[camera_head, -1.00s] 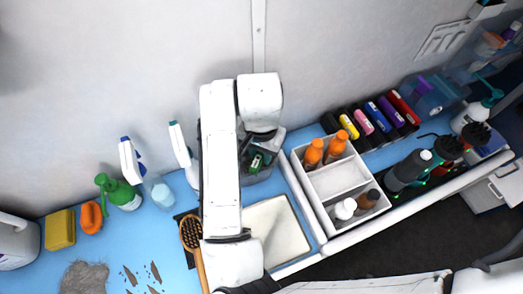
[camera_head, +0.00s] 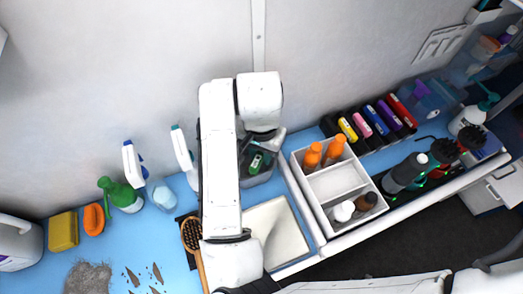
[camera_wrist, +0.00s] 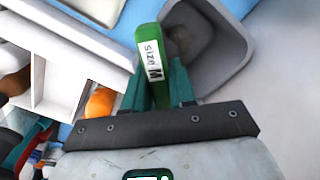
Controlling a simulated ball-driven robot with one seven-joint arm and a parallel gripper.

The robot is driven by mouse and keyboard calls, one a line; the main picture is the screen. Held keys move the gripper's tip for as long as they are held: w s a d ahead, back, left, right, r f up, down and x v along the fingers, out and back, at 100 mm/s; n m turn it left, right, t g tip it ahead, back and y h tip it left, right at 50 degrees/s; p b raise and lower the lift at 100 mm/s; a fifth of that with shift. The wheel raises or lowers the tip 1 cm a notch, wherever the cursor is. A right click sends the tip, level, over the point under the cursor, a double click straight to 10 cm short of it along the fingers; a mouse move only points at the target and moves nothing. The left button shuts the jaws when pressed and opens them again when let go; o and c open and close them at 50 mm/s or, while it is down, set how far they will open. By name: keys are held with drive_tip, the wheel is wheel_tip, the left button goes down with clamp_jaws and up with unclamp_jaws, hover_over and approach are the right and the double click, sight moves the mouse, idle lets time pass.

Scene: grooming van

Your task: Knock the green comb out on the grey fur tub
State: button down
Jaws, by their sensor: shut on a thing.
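My gripper (camera_wrist: 158,88) is shut on the green comb (camera_wrist: 150,62), with a teal finger on each side of it. In the wrist view the comb's far end is not visible. The grey fur tub (camera_wrist: 226,68) lies just beyond the comb and to its right, with a darker brownish patch inside. In the head view my arm hides most of the gripper and part of the tub (camera_head: 262,178), which stands against the wall; contact between comb and rim cannot be told.
A white divided caddy (camera_head: 335,183) with orange and other bottles stands right of the tub. A pale tray (camera_head: 285,232) lies in front. Left are a brush (camera_head: 190,234), spray bottles (camera_head: 122,195), a yellow sponge (camera_head: 64,231) and a grey fur pile (camera_head: 88,279).

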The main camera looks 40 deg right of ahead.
drive_tip(key=shift+f+b, duration=0.8)
drive_tip(key=shift+f, duration=0.2)
idle(0.8)
drive_tip(key=shift+r+p, duration=2.4)
drive_tip(key=shift+r, duration=0.65)
